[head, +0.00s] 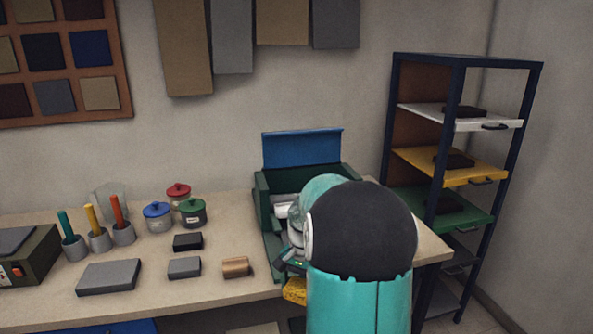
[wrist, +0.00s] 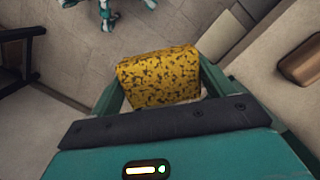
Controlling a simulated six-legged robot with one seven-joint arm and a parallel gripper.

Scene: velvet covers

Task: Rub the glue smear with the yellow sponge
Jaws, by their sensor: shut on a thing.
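The yellow sponge (head: 295,291), speckled with dark spots, is held at the front edge of the bench, partly hidden by my arm in the head view. In the wrist view the sponge (wrist: 158,76) sits between the two teal fingers of my gripper (wrist: 160,88), which is shut on it. Floor shows beyond the sponge there, with the bench top to its right. I cannot make out the glue smear in either view.
The bench (head: 215,284) carries a copper-brown block (head: 236,268), grey blocks, lidded jars and handled tools in cups. An open green box (head: 262,187) with a blue lid stands behind my arm. A shelf rack (head: 441,190) stands at the right.

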